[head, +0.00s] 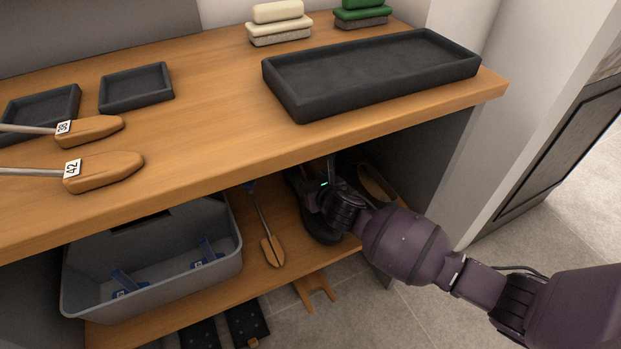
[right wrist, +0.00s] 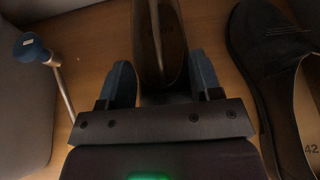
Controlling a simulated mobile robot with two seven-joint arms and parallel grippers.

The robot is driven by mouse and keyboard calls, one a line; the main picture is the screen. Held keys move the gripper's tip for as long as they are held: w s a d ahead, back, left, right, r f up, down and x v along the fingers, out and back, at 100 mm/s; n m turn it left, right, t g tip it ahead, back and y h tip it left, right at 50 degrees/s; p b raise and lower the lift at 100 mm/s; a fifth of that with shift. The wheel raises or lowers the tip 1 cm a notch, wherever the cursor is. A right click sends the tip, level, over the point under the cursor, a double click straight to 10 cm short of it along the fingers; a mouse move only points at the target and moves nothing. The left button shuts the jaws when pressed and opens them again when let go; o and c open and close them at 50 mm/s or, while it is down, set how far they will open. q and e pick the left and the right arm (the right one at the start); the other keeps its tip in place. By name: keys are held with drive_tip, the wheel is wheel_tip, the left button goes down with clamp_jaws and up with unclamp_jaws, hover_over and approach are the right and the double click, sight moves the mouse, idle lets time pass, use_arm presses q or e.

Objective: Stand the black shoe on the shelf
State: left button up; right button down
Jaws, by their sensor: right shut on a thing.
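My right gripper (head: 328,190) is in the space under the bench top. In the right wrist view its two fingers (right wrist: 165,85) stand on either side of a dark shoe (right wrist: 176,55), shut on it; a tan insole shows inside. In the head view this black shoe (head: 322,233) is partly covered by the gripper, and whether it touches the lower shelf (head: 215,292) is hard to tell. Another dark shoe (right wrist: 262,60), with 42 on its insole, lies to the right. It also shows in the head view (head: 378,185). My left gripper is out of view.
A grey bin (head: 150,298) and a wooden-ended stick (head: 272,250) lie left of the gripper. The bench top's front edge (head: 250,165) overhangs the arm. On top are a long black tray (head: 375,75), small trays (head: 136,88), tagged wooden shoe forms (head: 105,172) and brushes (head: 280,22).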

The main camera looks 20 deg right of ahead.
drive_tip(key=shift+w, duration=0.1)
idle(0.3)
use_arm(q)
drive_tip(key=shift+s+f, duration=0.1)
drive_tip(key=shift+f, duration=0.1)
use_arm(e)
drive_tip(key=shift+f, duration=0.5)
drive_tip(key=shift+c, duration=1.8)
unclamp_jaws()
drive_tip(key=shift+o, duration=0.7)
drive_tip(key=shift+f, duration=0.1)
drive_tip(key=shift+s+r, duration=0.2)
drive_tip(key=shift+s, duration=0.15)
drive_tip(key=p+v, duration=0.3)
drive_tip(key=v, duration=0.6)
drive_tip(key=shift+w+r+p, duration=0.15)
drive_tip(key=shift+p, duration=0.2)
drive_tip(key=shift+s+r, duration=0.1)
drive_tip(key=shift+s, duration=0.45)
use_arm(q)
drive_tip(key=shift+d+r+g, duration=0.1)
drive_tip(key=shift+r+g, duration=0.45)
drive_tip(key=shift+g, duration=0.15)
use_arm(e)
drive_tip(key=shift+s, duration=0.2)
